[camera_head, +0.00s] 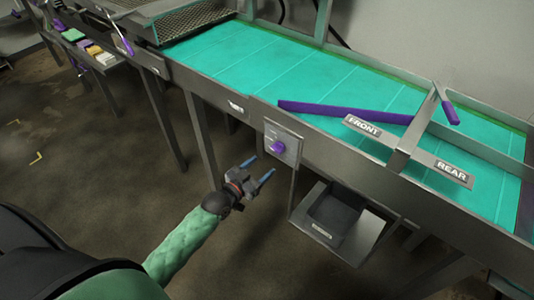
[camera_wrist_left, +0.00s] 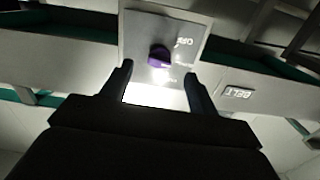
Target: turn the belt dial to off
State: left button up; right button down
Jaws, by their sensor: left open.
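The belt dial is a purple knob (camera_head: 278,147) on a grey panel (camera_head: 291,133) fixed to the front side of the conveyor. In the left wrist view the purple knob (camera_wrist_left: 159,57) sits on its panel (camera_wrist_left: 140,35), ahead of and between my fingertips. An "OFF" mark (camera_wrist_left: 184,42) shows beside it; the other marks are too small to read. My left gripper (camera_head: 259,168) is open and empty, just below and in front of the knob, apart from it. Both its fingers (camera_wrist_left: 160,80) show in the left wrist view. My right gripper is not in view.
The teal conveyor belt (camera_head: 290,80) runs behind the panel, with a purple bar (camera_head: 340,112) across it. "FRONT" and "REAR" signs mark a diverter (camera_head: 410,140). A dark bin (camera_head: 335,218) hangs below, right of my gripper. A "BELT" label (camera_wrist_left: 238,93) is beside the panel.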

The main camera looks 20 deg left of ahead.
aim_at(278, 149)
pick_arm(q)
jog(key=p+x, duration=0.3)
jog(key=x, duration=0.5)
jog(key=shift+a+r+t, duration=0.15)
jog(key=shift+r+t, duration=0.15)
jog(key=shift+r, duration=0.2)
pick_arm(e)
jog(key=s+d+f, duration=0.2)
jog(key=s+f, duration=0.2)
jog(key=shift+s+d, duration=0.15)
pick_arm(q)
jog(key=c, duration=1)
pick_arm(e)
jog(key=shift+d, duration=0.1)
